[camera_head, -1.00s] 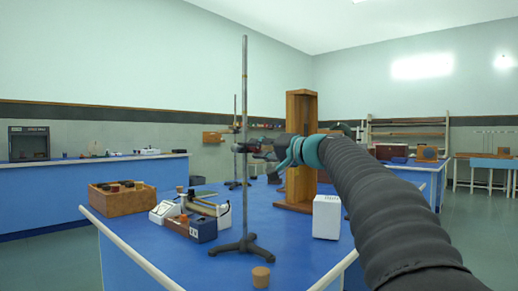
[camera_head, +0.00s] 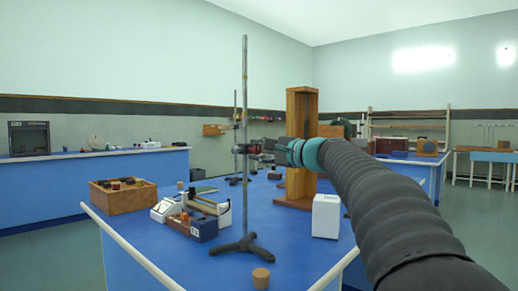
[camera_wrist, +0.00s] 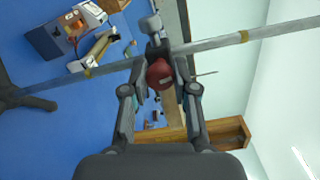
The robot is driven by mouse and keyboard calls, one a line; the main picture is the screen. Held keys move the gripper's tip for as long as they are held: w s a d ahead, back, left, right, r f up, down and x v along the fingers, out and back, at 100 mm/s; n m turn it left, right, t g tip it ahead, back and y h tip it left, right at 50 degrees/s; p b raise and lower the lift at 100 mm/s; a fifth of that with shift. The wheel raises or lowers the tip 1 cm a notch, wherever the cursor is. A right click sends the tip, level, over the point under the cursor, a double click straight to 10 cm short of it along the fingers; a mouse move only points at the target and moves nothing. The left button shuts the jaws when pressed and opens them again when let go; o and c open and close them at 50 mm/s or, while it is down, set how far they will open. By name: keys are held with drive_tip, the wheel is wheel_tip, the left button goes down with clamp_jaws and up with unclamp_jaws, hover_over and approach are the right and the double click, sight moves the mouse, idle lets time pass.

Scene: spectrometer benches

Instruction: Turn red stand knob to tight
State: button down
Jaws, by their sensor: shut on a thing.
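The metal stand has an upright rod (camera_head: 245,90) and a dark tripod base (camera_head: 246,246) on the blue bench. In the wrist view the rod (camera_wrist: 225,42) runs slantwise across the picture. A dark clamp (camera_head: 239,149) sits partway up the rod. The red knob (camera_wrist: 159,75) is at the clamp and shows between my fingers in the wrist view. My gripper (camera_wrist: 160,69) is shut on the red knob, one finger on each side. In the head view my gripper (camera_head: 262,147) reaches the clamp from the right, and the knob is hard to make out.
A wooden box (camera_head: 122,195), a small instrument (camera_head: 195,225) and a cork (camera_head: 261,278) are on the blue bench (camera_head: 290,250). A tall wooden frame (camera_head: 302,105) and a white box (camera_head: 326,216) stand right of the rod. A second stand rod (camera_head: 235,115) is behind.

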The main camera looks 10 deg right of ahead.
drive_tip(key=shift+m, duration=0.5)
drive_tip(key=c, duration=0.9)
unclamp_jaws()
drive_tip(key=v, duration=1.2)
